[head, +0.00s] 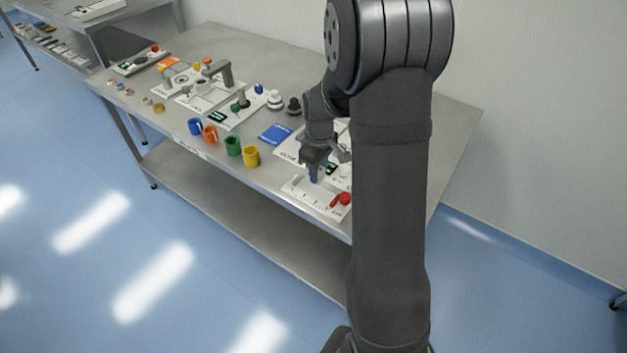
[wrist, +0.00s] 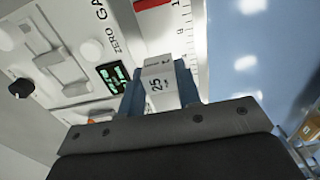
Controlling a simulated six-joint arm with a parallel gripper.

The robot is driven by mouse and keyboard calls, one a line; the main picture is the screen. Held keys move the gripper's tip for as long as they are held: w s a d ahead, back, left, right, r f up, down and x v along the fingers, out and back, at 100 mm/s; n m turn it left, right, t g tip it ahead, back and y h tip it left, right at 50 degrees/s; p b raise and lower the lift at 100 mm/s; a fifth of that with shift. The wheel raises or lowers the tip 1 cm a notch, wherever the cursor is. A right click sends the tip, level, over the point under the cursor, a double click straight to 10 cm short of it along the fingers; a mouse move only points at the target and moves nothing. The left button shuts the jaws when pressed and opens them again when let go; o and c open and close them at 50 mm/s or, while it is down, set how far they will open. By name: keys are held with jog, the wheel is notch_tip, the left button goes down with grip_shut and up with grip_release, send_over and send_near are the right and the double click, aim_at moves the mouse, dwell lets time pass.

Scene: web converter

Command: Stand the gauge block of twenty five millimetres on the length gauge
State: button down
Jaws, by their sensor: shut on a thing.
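My gripper (head: 314,172) is low over the front right of the bench in the head view. In the wrist view its two blue-grey fingers (wrist: 159,72) are shut on a pale grey gauge block (wrist: 158,88) marked 25. The white length gauge (wrist: 88,50), with the words "ZERO" and "GA", a green-digit display (wrist: 114,77) and pale raised parts, lies under and left of the block. The gauge also shows beside my gripper in the head view (head: 288,149), partly hidden by my arm. Whether the block touches anything below cannot be told.
A white scale panel (head: 310,196) with a red part (head: 342,199) lies at the bench's front right. Blue, orange, green and yellow cups (head: 251,157) stand along the front edge. A blue mat (head: 275,134) and dark and pale knobs sit behind them.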

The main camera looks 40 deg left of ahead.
aim_at(314, 190)
jog(key=shift+s+a+f, duration=0.15)
jog(key=shift+a+f, duration=0.25)
jog(key=shift+a, duration=0.3)
jog(key=shift+f, duration=2)
jog(key=shift+f, duration=0.1)
jog(key=c, duration=1)
grip_release()
jog(key=shift+c, duration=0.2)
notch_tip(314, 190, up, 12)
